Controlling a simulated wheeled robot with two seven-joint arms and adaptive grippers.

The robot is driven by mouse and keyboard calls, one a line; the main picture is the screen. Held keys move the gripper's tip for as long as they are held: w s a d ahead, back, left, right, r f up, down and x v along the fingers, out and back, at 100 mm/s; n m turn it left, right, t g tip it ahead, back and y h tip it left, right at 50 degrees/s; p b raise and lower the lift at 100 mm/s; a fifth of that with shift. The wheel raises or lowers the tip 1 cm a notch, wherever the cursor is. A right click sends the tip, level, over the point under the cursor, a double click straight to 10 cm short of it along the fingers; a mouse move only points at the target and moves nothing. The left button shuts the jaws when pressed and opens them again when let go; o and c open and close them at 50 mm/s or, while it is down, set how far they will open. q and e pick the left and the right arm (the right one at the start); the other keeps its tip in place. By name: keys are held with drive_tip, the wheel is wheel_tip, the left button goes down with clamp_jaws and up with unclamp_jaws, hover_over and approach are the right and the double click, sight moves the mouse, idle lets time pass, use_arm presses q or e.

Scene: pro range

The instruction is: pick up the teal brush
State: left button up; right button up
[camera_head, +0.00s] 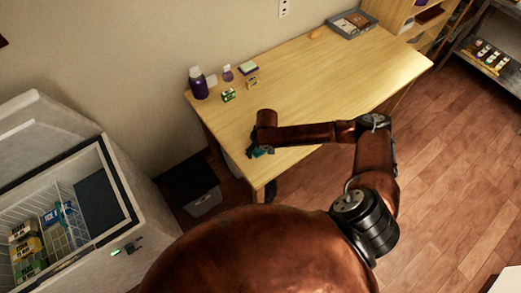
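A small teal thing, probably the teal brush (266,150), shows at the near left edge of the wooden table (330,85). My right arm reaches in from the right over the table. Its dark gripper (257,152) points down right at the teal thing, touching it or very close. The fingers are small and dark and partly hidden by the wrist, so I cannot tell whether they are open or shut on it. My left gripper is not in view.
On the table's far left stand a purple bottle (198,83), a small flask (228,73), a green box (229,95) and a sponge (249,68). A grey tray (376,29) lies at the back. An open chest freezer (125,185) and a dark bin (203,203) stand left.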

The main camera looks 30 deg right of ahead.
drive_tip(key=c, duration=1.1)
drive_tip(key=shift+r, duration=0.1)
drive_tip(key=shift+r, duration=0.65)
drive_tip(key=s+a+r, duration=0.2)
drive_tip(key=s+r, duration=0.1)
drive_tip(key=s, duration=0.1)
drive_tip(key=s+a+r+p, duration=0.1)
drive_tip(key=s+a+r, duration=0.1)
drive_tip(key=s+r, duration=0.2)
drive_tip(key=s+a+r, duration=0.2)
drive_tip(key=s+r, duration=0.2)
drive_tip(key=shift+s+a+r+p, duration=0.15)
drive_tip(key=shift+a+r+p, duration=0.1)
drive_tip(key=shift+a+p, duration=0.15)
